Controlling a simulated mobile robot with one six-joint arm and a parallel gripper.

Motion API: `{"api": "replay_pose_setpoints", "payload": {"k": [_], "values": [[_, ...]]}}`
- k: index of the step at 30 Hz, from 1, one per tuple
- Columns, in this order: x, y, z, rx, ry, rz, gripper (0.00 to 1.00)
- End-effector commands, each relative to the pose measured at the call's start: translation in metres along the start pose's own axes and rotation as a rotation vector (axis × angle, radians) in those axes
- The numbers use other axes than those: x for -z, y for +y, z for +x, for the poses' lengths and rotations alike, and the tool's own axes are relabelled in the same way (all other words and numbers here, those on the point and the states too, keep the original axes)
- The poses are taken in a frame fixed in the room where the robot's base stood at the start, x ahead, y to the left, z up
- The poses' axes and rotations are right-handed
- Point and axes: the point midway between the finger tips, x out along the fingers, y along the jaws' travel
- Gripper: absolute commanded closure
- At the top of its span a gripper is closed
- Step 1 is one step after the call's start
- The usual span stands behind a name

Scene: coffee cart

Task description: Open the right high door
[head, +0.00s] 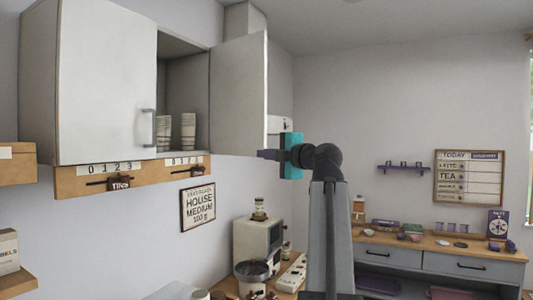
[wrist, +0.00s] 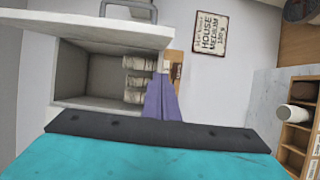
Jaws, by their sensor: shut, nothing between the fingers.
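The right high door (head: 238,95) of the white wall cabinet stands swung out, showing a grey interior with stacks of cups (head: 188,132). Its handle is not visible in the head view. The left high door (head: 105,80) is closed, with a grey handle (head: 149,127). My gripper (head: 260,154) is shut and empty, by the right door's lower outer corner; I cannot tell if it touches the door. In the wrist view its purple fingers (wrist: 160,100) are together, in front of the open compartment, where the cups (wrist: 136,80) show too.
A wooden rail (head: 140,172) with number labels runs under the cabinet. A framed sign (head: 198,207) hangs below it. A coffee machine (head: 257,240) stands on the lower counter. A sideboard (head: 440,262) with small items is at the back right. Open air lies right of the door.

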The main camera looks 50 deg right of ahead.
Motion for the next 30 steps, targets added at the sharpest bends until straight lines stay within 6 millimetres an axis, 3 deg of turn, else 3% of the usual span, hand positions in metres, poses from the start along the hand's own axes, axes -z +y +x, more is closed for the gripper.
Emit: {"api": "replay_pose_setpoints", "payload": {"k": [16, 21, 30], "values": [[-0.001, 0.003, 0.08, 0.002, 0.001, 0.0, 1.0], [-0.022, 0.003, 0.082, 0.001, 0.0, 0.0, 1.0], [-0.037, 0.001, 0.085, 0.001, 0.001, 0.0, 1.0]]}}
